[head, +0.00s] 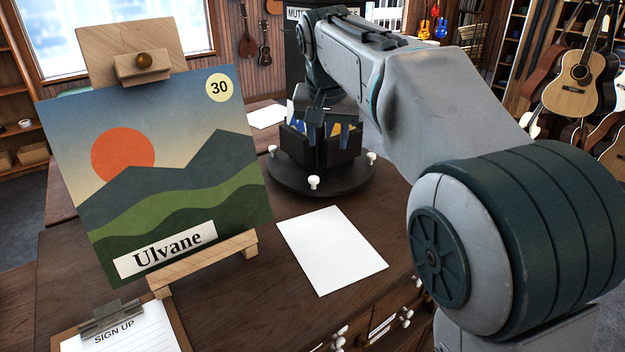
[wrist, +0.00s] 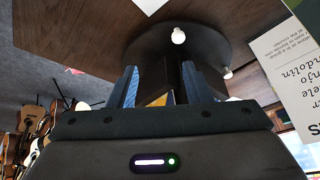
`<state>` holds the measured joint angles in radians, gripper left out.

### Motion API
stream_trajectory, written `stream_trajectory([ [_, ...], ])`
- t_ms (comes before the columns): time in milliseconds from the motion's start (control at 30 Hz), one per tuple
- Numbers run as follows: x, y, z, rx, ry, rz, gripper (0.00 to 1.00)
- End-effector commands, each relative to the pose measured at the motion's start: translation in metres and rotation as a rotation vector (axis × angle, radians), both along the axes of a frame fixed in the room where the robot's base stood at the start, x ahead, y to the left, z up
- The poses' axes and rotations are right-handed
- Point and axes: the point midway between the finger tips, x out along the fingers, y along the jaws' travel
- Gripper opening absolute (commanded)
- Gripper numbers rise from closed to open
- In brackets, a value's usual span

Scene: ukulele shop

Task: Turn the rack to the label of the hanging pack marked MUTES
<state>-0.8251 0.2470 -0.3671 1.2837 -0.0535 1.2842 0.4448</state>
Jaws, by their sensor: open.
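The rack (head: 300,180) stands on the wooden table, a dark round base with white knobs on its rim and dark upright panels above. Its base also shows in the wrist view (wrist: 205,42), seen upside down. My gripper (head: 324,128) is open above the base, in front of the panels, with a finger on each side; in the wrist view (wrist: 163,90) the dark panels show between the fingers. I cannot tell whether they touch. Blue and yellow bits show behind the fingers. A dark panel with a white strip beginning "MUT" (head: 297,13) stands behind my arm, which covers its middle.
A painting (head: 160,170) marked "Ulvane" leans on an easel at the left. A blank white sheet (head: 332,250) lies in front of the rack. A sign-up clipboard (head: 125,325) is at the front left. Guitars (head: 575,80) hang at the right.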

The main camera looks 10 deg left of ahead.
Motion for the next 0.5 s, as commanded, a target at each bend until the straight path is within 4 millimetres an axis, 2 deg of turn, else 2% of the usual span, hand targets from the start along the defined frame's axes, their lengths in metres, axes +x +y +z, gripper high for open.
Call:
stream_trajectory([
  [33,0.002,0.014,-0.002,-0.007,-0.008,0.007,0.44],
  [100,0.002,0.027,-0.001,-0.012,-0.016,0.009,0.44],
  [200,0.003,0.036,-0.001,-0.015,-0.023,0.008,0.44],
  [367,0.008,0.039,-0.013,-0.016,-0.022,0.008,0.44],
  [500,0.018,0.039,-0.038,-0.018,-0.020,0.008,0.44],
])
